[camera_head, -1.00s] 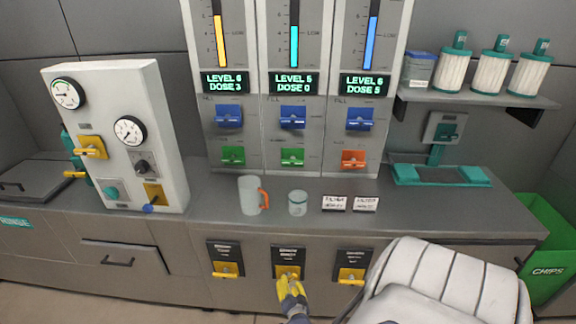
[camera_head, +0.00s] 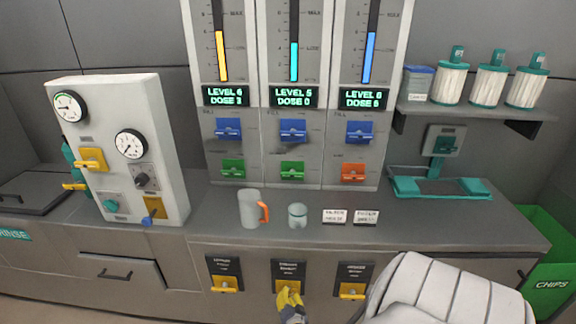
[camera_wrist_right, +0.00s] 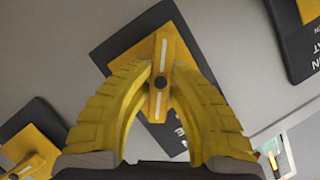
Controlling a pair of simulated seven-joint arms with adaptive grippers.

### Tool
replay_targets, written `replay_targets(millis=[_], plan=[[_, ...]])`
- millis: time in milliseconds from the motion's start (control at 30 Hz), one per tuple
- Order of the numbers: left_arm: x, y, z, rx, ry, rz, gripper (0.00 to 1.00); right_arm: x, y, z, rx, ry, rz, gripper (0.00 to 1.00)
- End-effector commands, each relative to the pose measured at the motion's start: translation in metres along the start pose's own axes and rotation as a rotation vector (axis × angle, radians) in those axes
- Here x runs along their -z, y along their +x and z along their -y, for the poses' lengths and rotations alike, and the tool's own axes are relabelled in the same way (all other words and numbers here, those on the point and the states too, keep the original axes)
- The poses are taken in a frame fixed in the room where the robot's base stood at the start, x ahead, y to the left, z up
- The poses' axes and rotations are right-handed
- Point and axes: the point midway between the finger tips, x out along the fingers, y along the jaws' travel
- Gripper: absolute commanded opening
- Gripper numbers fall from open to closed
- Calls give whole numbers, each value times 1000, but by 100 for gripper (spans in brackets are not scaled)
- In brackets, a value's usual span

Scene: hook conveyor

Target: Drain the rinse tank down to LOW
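The middle gauge (camera_head: 294,60) has a teal bar whose top is slightly above its LOW mark. The display below it (camera_head: 293,97) reads LEVEL 5, DOSE 0. Under the counter, my right gripper (camera_head: 290,292) is at the middle panel (camera_head: 289,271), mostly covering its yellow lever in the head view. In the right wrist view that lever (camera_wrist_right: 161,85) lies between the fingertips of my right gripper (camera_wrist_right: 158,78), which look closed on it. It stands at a different angle from the neighbouring lever (camera_wrist_right: 28,168). The panel's label is too small to read. My left gripper is out of view.
Similar yellow levers sit left (camera_head: 226,284) and right (camera_head: 352,290) of it. A mug (camera_head: 249,208) and a cup (camera_head: 297,215) stand on the counter. A green CHIPS bin (camera_head: 552,270) is at right.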

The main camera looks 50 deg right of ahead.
Motion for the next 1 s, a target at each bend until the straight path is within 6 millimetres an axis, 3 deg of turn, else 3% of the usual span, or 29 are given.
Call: replay_targets(millis=[100,467,1000], plan=[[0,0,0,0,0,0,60,0,0,0,0,0,0,0],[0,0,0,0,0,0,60,0,0,0,13,28,1,0],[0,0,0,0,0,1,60,-1,0,-2,157,373,2,0]])
